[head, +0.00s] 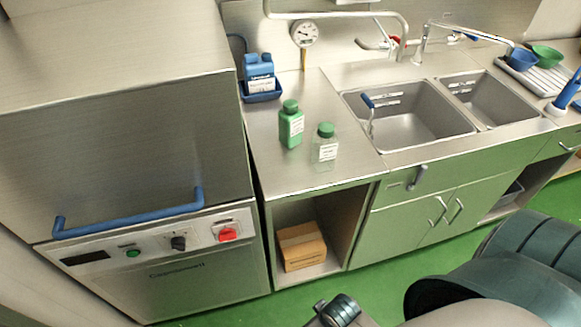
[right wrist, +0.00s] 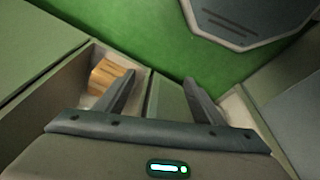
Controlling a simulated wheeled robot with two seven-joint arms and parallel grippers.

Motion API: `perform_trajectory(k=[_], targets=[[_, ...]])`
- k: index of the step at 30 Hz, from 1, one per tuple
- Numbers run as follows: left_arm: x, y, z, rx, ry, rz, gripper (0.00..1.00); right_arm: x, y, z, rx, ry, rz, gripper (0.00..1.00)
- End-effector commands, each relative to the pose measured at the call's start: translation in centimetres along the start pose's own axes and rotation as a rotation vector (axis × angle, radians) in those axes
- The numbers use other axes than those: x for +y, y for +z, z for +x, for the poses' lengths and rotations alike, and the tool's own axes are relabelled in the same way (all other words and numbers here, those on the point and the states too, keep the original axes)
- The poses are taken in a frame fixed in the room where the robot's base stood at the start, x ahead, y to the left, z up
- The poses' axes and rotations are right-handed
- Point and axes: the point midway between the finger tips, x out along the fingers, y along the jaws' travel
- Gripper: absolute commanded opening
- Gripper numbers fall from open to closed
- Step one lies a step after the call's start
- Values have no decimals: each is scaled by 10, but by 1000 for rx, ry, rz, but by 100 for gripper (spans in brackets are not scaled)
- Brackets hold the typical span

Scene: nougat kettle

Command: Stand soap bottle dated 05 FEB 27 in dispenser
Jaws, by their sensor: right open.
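A green bottle (head: 290,125) with a green cap and a white label stands upright on the steel counter. A clear bottle (head: 325,148) with a green cap and a white label stands upright just to its right and nearer the front edge. A blue bottle (head: 259,68) with a label sits in a blue tray-like holder (head: 263,96) at the back left of the counter. The label dates are too small to read. My right gripper (right wrist: 158,85) is open and empty in the right wrist view, with floor and cabinet behind it. My left gripper is not seen.
A steel dishwasher-like machine (head: 120,130) with a blue handle stands left of the counter (head: 345,180). Two sinks (head: 410,115) lie to the right, with a rack (head: 545,80) and bowls beyond. A cardboard box (head: 302,246) sits in the open shelf below. The counter's front is clear.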

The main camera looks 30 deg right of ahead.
Motion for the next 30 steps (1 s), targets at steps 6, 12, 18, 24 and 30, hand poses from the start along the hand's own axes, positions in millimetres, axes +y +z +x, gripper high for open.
perform_trajectory(k=[6, 12, 18, 24, 30], targets=[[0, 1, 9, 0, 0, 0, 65, -5, 50, 95, -42, -6, -6, 62], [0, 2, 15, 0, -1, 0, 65, -9, 107, 164, -75, -11, -14, 62], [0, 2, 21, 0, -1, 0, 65, -11, 176, 213, -109, -14, -22, 62], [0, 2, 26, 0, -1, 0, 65, -12, 238, 239, -136, -16, -28, 62], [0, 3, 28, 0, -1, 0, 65, -11, 271, 246, -147, -17, -32, 62]])
